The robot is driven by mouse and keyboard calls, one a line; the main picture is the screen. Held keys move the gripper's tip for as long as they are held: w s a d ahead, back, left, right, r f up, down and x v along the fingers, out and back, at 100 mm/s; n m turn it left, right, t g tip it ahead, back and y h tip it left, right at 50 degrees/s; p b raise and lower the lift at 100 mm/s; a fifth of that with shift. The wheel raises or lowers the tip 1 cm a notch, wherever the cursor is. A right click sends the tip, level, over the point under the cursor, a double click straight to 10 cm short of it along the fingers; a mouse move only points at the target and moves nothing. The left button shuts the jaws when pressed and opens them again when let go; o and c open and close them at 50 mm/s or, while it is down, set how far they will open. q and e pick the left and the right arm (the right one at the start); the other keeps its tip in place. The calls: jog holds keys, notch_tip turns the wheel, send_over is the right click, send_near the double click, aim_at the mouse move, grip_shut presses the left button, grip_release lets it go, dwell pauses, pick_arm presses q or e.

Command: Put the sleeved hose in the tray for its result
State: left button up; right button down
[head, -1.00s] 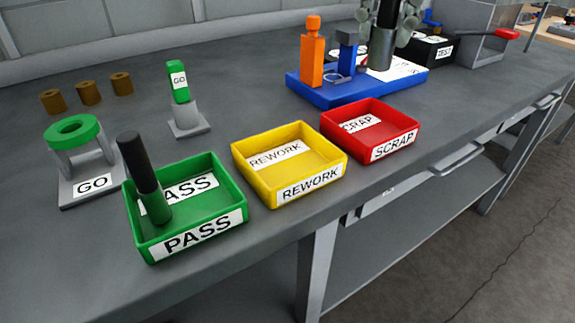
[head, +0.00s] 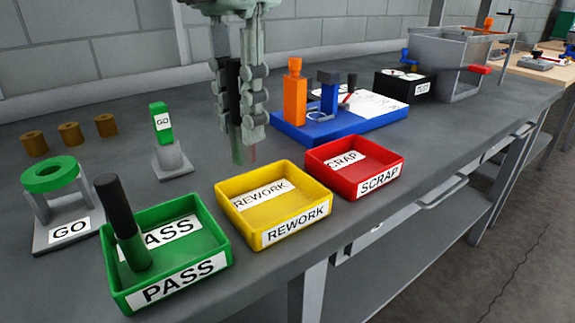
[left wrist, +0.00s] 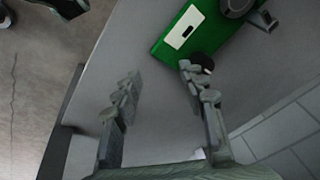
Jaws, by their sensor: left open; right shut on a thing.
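My right gripper (head: 243,150) hangs in the head view, behind the yellow REWORK tray (head: 295,236), fingers pointing down. It is shut on a dark hose (head: 232,95), mostly hidden between the fingers, with a faint greenish lower end. The green PASS tray (head: 215,210) stands at the front left. Another hose (head: 119,215), black above and green below, stands tilted in it. The red SCRAP tray (head: 392,160) is on the right.
A green ring gauge on a GO stand (head: 62,200) and a GO plug (head: 162,124) on a grey base stand at the left. Several brown sleeves (head: 70,134) line the back. A blue fixture board (head: 355,133), a black box (head: 395,88) and a grey machine (head: 440,65) stand right.

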jog(key=w+d+f, duration=0.1)
jog(key=d+f, duration=0.1)
jog(key=w+d+f, duration=0.1)
jog(key=d+f, duration=0.1)
jog(key=f, duration=0.1)
jog(key=w+d+f+p, duration=0.1)
jog(key=f, duration=0.1)
jog(key=shift+d+f, duration=0.35)
jog(key=shift+d, duration=0.05)
pick_arm(q)
jog(key=f, duration=0.2)
jog(key=shift+s+f, duration=0.25)
jog(key=shift+f, duration=0.15)
pick_arm(e)
jog(key=shift+f, duration=0.15)
